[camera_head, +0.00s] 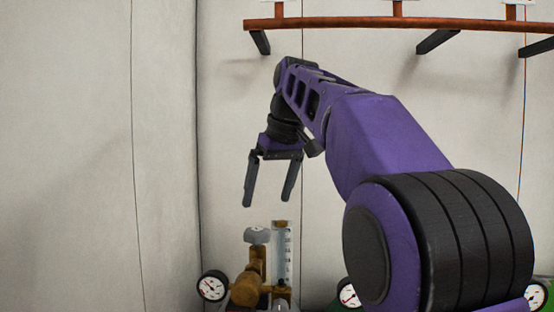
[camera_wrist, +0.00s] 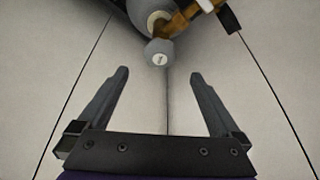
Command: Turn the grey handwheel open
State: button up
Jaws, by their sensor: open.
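The grey handwheel (camera_head: 257,235) sits on top of a brass valve body (camera_head: 247,290) at the lower middle of the head view. In the wrist view the grey handwheel (camera_wrist: 159,52) shows at the top middle, beyond the fingertips, with part of the brass body (camera_wrist: 184,22) beside it. My gripper (camera_head: 265,204) is open and empty, pointing down above the handwheel and apart from it. Its two fingers (camera_wrist: 158,72) also show in the wrist view, spread to either side of the handwheel in the picture.
A clear flow tube (camera_head: 282,250) stands just right of the handwheel. A round gauge (camera_head: 212,285) is to its left, and another gauge (camera_head: 349,294) is to the right. A copper pipe (camera_head: 400,22) on dark brackets runs along the wall above. The left side is bare wall.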

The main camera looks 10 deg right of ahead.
jog(key=v, duration=0.8)
dwell(0.4)
